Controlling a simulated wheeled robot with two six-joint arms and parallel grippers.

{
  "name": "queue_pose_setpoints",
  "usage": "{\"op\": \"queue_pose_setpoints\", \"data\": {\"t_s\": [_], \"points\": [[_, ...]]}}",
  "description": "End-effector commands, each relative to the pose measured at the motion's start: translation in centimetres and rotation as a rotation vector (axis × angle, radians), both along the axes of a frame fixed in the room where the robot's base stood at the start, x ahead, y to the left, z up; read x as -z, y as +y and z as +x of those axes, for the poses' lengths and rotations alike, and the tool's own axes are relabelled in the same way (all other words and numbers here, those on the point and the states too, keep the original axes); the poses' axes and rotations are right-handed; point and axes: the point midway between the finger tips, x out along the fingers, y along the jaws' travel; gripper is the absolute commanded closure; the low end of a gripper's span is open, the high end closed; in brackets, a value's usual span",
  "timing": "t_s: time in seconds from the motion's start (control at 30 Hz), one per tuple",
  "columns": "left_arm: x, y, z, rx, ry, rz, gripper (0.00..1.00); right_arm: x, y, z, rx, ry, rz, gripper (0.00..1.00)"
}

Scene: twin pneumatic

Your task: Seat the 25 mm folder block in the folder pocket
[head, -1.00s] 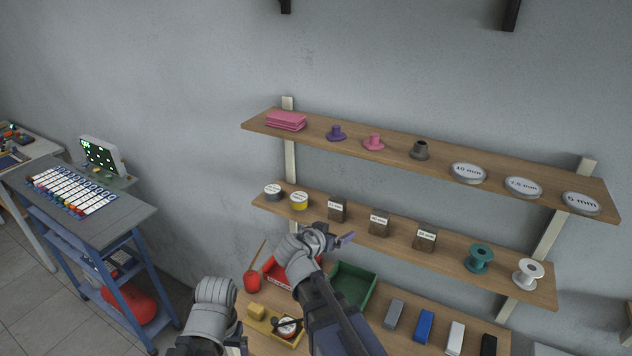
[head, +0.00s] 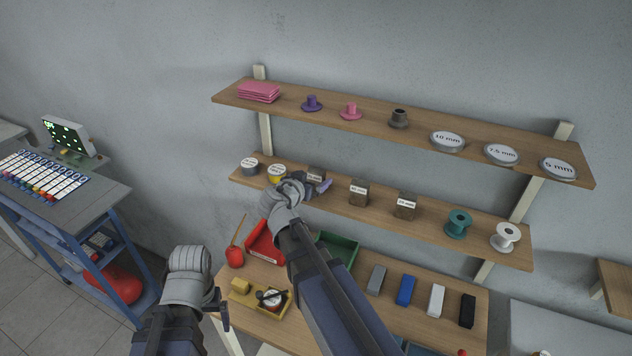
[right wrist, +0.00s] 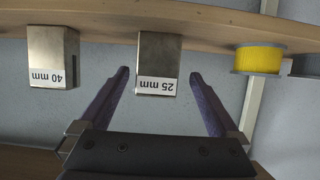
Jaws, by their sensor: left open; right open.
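The 25 mm folder block (right wrist: 158,80) is a brown-grey metal block with a white label. It stands on the lower wall shelf, leftmost of the three labelled blocks in the head view (head: 316,174), partly hidden by my right gripper. My right gripper (right wrist: 159,75) is open and empty, its purple fingers pointing at this block, one to either side of it in the picture. I cannot tell whether they reach alongside it. I cannot make out the folder pocket.
The 40 mm block (right wrist: 52,58) and a yellow tape roll (right wrist: 258,60) flank the target block on the lower shelf (head: 430,228). An upper shelf (head: 380,120) is above. The bench below holds a red bin (head: 264,243), a green bin (head: 338,249) and several coloured blocks.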

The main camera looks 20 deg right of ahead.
Motion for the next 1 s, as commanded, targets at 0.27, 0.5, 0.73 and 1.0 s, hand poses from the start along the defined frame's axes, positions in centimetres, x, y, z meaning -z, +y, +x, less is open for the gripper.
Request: {"op": "queue_pose_setpoints", "data": {"t_s": [0.27, 0.5, 0.73, 1.0], "points": [[0.6, 0.0, 0.0, 0.000, 0.000, 0.000, 0.08, 0.6, -2.9, 2.3, 0.003, 0.000, 0.001, 0.03], [1.0, 0.0, 0.0, 0.001, 0.000, 0.000, 0.08, 1.1, -3.9, 3.1, 0.000, 0.001, -0.001, 0.03], [1.0, 0.0, 0.0, 0.001, 0.000, 0.000, 0.08, 1.0, -3.9, 3.0, 0.000, 0.001, -0.001, 0.16], [1.0, 0.0, 0.0, 0.001, 0.000, 0.000, 0.08, 1.0, -3.9, 3.0, 0.000, 0.000, 0.000, 0.46]]}}
